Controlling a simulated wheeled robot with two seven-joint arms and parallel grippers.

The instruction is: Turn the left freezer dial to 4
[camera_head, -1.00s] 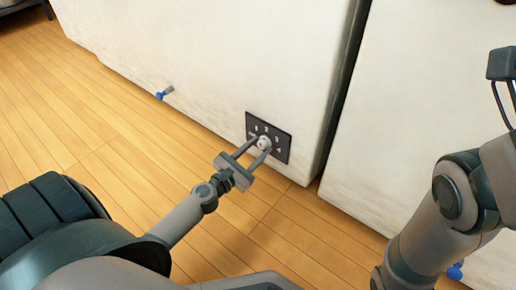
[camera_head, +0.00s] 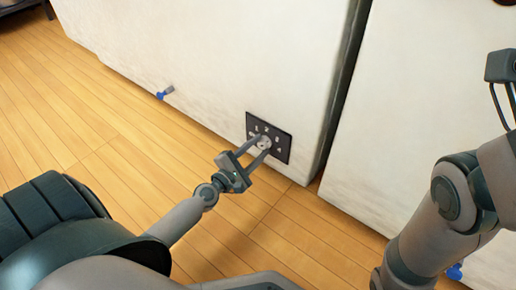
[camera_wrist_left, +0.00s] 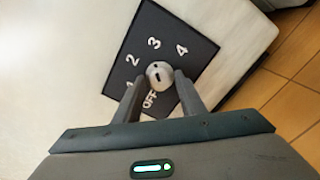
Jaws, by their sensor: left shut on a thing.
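The freezer dial (camera_head: 264,143) is a small round light knob on a dark square plate (camera_head: 284,152) low on the white freezer front. In the left wrist view the knob (camera_wrist_left: 159,71) has two small dark marks, with OFF, 1, 2, 3 and 4 printed around it. The 4 (camera_wrist_left: 182,50) is at the upper right. Which number the knob points to I cannot tell for sure. My left gripper (camera_head: 260,144) is shut on the knob, one finger on each side; its fingertips also show in the left wrist view (camera_wrist_left: 160,77). My right gripper is not clearly seen.
A second white cabinet (camera_head: 400,110) stands to the right across a dark gap. My right arm is at the right edge.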

